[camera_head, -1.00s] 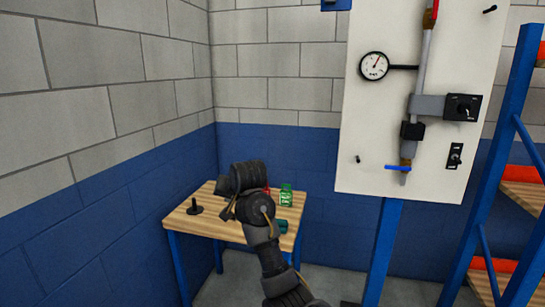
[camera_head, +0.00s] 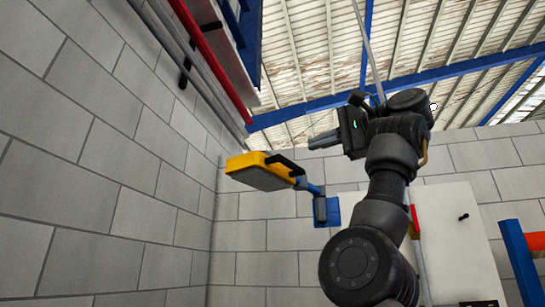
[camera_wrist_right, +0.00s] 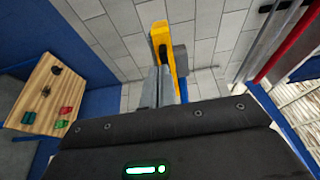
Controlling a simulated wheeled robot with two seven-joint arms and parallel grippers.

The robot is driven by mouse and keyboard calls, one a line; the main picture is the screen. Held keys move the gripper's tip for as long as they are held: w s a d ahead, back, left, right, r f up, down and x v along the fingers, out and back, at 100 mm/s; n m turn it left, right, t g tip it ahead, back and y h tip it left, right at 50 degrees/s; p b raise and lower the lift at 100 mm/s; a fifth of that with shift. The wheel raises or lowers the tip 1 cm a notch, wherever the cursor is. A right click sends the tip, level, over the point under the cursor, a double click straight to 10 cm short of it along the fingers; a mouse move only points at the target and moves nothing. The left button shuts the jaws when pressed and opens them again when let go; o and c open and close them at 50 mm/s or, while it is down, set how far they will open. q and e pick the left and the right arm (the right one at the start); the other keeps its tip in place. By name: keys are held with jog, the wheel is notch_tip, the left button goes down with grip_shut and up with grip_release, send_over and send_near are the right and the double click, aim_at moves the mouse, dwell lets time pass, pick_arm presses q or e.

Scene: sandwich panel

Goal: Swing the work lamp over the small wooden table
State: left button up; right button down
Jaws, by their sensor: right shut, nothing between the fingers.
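The work lamp (camera_head: 262,172) has a yellow head and sits on a blue arm from a wall bracket (camera_head: 326,210). The yellow lamp also shows in the right wrist view (camera_wrist_right: 160,34), just beyond my fingertips and partly hidden by them. My right gripper (camera_head: 312,142) is raised to the right of the lamp head, shut and empty, pointing left. In the head view a gap shows between fingers and lamp. Contact cannot be told from the wrist view. The small wooden table (camera_wrist_right: 43,106) shows only in the wrist view, far below at left. My left gripper is not in view.
Small red and green items (camera_wrist_right: 66,110) and dark items lie on the table. A red pipe (camera_head: 212,62) and grey pipes run along the left wall. A white panel (camera_head: 455,235) and blue rack (camera_head: 520,262) stand at right. Open air surrounds the lamp head.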

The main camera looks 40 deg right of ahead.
jog(key=shift+s+r, duration=0.25)
jog(key=shift+s, duration=0.15)
jog(key=p, duration=0.8)
send_near(261, 157)
jog(key=x, duration=0.5)
jog(key=shift+w+r, duration=0.15)
jog(key=shift+w, duration=0.1)
jog(key=shift+w+p, duration=0.35)
jog(key=shift+w, duration=0.3)
jog(key=shift+a, duration=0.1)
